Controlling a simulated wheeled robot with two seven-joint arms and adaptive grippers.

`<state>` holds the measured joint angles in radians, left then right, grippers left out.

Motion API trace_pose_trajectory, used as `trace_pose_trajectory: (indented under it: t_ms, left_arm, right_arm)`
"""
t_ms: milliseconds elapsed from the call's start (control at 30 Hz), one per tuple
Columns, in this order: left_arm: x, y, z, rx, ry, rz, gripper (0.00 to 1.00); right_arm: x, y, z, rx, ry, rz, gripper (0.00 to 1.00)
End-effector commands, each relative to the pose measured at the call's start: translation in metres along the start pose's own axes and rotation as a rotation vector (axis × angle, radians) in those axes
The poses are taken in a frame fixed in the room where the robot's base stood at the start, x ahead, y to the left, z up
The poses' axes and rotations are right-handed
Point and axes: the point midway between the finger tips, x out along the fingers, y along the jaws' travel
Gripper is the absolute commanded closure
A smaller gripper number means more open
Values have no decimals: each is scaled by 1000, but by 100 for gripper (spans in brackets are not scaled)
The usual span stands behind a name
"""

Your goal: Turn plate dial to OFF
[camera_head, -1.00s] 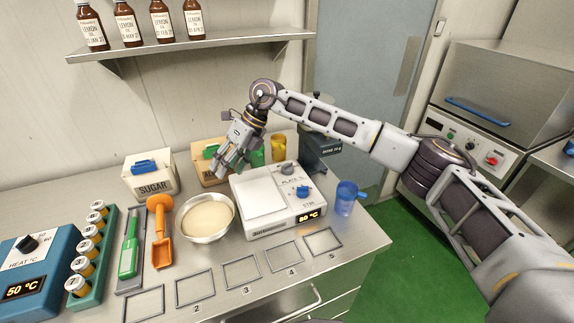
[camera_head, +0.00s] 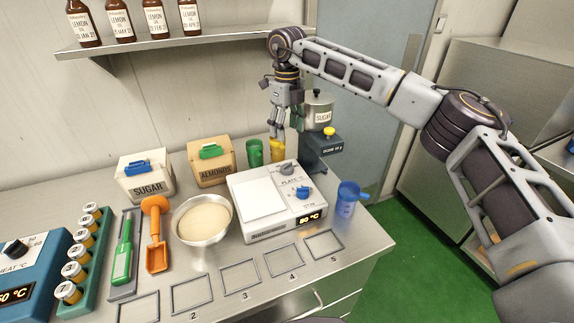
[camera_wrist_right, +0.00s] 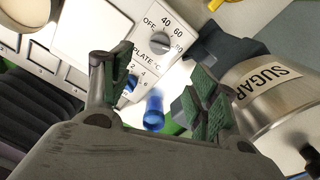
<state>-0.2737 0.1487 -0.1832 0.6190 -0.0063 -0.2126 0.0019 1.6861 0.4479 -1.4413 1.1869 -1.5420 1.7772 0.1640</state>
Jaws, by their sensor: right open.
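The hotplate (camera_head: 243,227) stands on the steel bench with a white plate, a small lit display and two knobs. The grey plate dial (camera_head: 287,168) is its rear knob; in the right wrist view the dial (camera_wrist_right: 160,42) sits amid OFF, 40, 60 and 80 marks, its pointer seemingly toward 80. The blue stir knob (camera_head: 303,192) is nearer the front and partly hidden by a finger in the wrist view. My right gripper (camera_head: 277,134) is open and empty, pointing down above and behind the hotplate, apart from the dial. My left gripper is out of view.
A yellow cup (camera_head: 277,150) and green cup (camera_head: 255,153) stand behind the hotplate. A blue beaker (camera_head: 347,198) is right; a bowl (camera_head: 200,238) is left. Numbered frames lie in front.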

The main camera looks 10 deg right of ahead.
Motion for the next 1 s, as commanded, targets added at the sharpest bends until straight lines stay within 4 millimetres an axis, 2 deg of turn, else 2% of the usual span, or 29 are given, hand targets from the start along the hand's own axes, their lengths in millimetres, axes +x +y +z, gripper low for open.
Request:
trace_pose_trajectory:
  t_ms: [167, 367, 1000]
  left_arm:
    - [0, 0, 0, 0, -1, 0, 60]
    - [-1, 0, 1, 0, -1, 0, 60]
    - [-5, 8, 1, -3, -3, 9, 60]
  right_arm:
    - [3, 0, 0, 0, 0, 1, 40]
    - [15, 0, 0, -1, -1, 2, 40]
    - [96, 1, 0, -1, 0, 3, 40]
